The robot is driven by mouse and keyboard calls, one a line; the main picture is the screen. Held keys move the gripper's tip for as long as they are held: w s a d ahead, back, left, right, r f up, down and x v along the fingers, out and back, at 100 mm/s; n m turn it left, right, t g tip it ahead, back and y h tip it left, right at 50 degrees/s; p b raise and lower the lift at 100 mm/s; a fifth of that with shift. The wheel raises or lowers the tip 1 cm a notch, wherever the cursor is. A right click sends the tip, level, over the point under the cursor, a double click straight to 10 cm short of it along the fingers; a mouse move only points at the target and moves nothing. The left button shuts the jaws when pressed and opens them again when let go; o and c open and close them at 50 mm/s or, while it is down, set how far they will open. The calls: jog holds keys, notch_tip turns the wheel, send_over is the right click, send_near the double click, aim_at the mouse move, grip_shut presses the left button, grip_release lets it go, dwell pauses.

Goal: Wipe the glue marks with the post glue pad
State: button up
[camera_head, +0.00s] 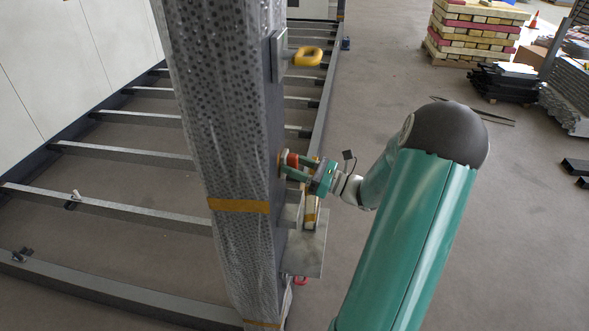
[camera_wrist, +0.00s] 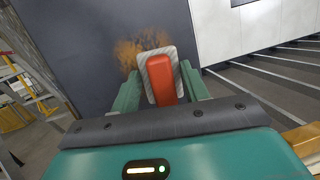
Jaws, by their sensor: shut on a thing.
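My gripper (camera_head: 291,168) is shut on the post glue pad (camera_head: 292,159), beside the right face of the wrapped post (camera_head: 225,130). In the wrist view the pad (camera_wrist: 161,80) has a red block handle on a pale grey plate, between the two green fingers of my gripper (camera_wrist: 160,88). Orange-brown glue marks (camera_wrist: 127,53) show on the dark post face (camera_wrist: 85,50), above and to the left of the pad. The pad hides part of them. It is at or very near the face; I cannot tell whether it touches.
Frame crossbars (camera_head: 130,205) run to the left. Stacked boards (camera_head: 472,30) stand far right.

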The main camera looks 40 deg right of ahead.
aim_at(276, 167)
jog(key=shift+w+d+r, duration=0.85)
jog(key=shift+w+d, duration=0.05)
jog(key=shift+d, duration=0.15)
jog(key=shift+s+a, duration=1.35)
jog(key=shift+a, duration=0.1)
jog(key=shift+s+a, duration=0.6)
jog(key=shift+a, duration=0.25)
jog(key=shift+s+a, duration=0.55)
jog(key=shift+a, duration=0.3)
jog(key=shift+d, duration=0.1)
jog(key=shift+s+d, duration=0.9)
jog(key=shift+s, duration=0.3)
jog(key=shift+s+d, duration=0.85)
jog(key=shift+s, duration=0.3)
